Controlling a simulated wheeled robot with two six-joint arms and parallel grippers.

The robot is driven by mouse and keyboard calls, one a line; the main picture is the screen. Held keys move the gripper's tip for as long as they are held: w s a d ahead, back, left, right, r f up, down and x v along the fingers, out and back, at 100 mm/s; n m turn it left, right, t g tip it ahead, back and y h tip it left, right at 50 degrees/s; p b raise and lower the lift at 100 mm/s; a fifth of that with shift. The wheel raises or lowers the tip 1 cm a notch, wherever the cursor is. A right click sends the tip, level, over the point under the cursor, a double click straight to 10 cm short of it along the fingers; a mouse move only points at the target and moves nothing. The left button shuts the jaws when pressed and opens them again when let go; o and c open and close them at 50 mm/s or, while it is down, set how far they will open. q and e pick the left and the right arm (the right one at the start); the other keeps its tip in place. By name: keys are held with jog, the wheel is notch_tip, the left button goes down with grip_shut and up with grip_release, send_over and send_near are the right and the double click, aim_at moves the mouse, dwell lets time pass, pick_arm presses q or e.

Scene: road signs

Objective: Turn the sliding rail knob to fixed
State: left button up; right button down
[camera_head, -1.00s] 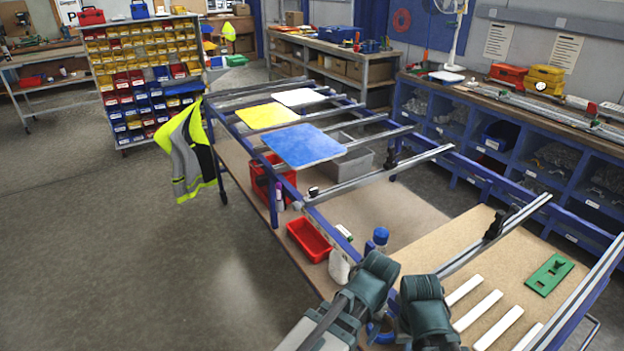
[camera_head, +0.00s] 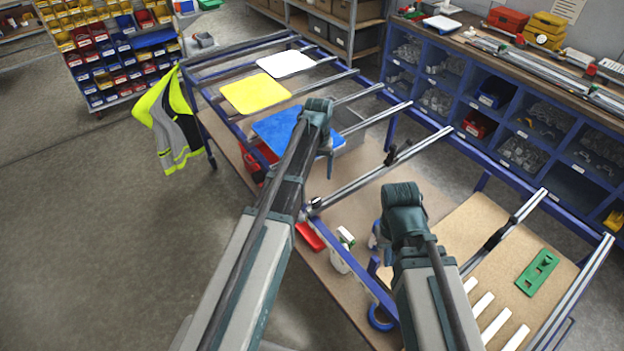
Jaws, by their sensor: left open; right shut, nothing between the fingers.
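A silver sliding rail (camera_head: 360,182) crosses the blue rack frame, with a small black knob (camera_head: 315,203) at its near end and a black clamp (camera_head: 398,153) near its far end. Another rail (camera_head: 520,215) carries a black clamp (camera_head: 497,238); I cannot read any knob setting.
A yellow panel (camera_head: 255,94) and a white panel (camera_head: 286,63) lie on the rails. A spray bottle (camera_head: 342,252) and a red bin (camera_head: 309,237) stand on the lower shelf. A green plate (camera_head: 537,272) and white strips lie at right. The floor at left is clear.

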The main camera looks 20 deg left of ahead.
aim_at(316, 200)
pick_arm(q)
notch_tip(316, 200, down, 14)
jog(key=b, duration=1.4)
jog(key=shift+r, duration=0.15)
pick_arm(e)
notch_tip(316, 200, down, 14)
jog(key=shift+r, duration=0.1)
pick_arm(q)
jog(key=shift+c, duration=0.4)
grip_shut()
